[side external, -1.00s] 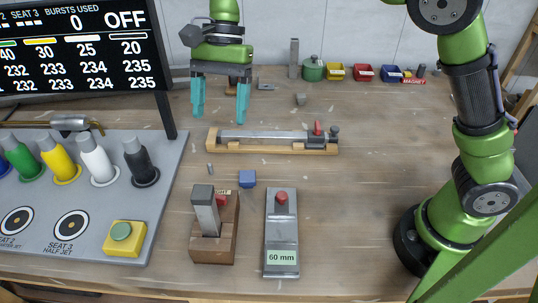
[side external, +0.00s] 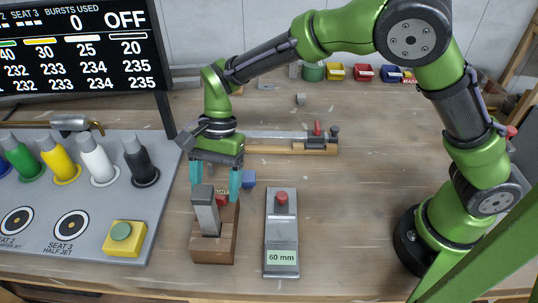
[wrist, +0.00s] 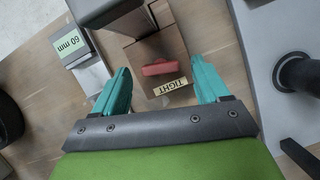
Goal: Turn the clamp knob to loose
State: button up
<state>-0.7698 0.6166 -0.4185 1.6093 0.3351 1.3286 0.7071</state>
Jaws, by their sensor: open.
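The red clamp knob (wrist: 157,68) sits on a brown wooden block (wrist: 139,49), with a cream label reading TIGHT (wrist: 171,87) beside it. In the side view the knob is small and partly hidden behind the upright grey metal bar (side external: 206,212) of the block (side external: 213,250). My gripper (side external: 215,184) is open and points down at the far side of the block. In the wrist view the teal fingers of my gripper (wrist: 160,82) stand apart, one to each side of the knob and label. I cannot tell whether they touch the knob.
A grey 60 mm block with a red button (side external: 282,232) stands right of the wooden block. A rail on a wooden base (side external: 290,145) lies behind. A grey panel with nozzles and a yellow button box (side external: 125,238) is left.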

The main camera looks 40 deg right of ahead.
jog(key=shift+s+a+f, duration=0.1)
jog(key=shift+a+f, duration=0.1)
jog(key=shift+f, duration=0.4)
jog(key=c, duration=1.1)
jog(key=shift+o, duration=0.2)
jog(key=shift+n+g+h, duration=0.4)
jog(key=shift+n+h, duration=0.1)
jog(key=shift+n, duration=1)
jog(key=o, duration=1.1)
jog(key=shift+c, duration=0.2)
jog(key=v, duration=1.7)
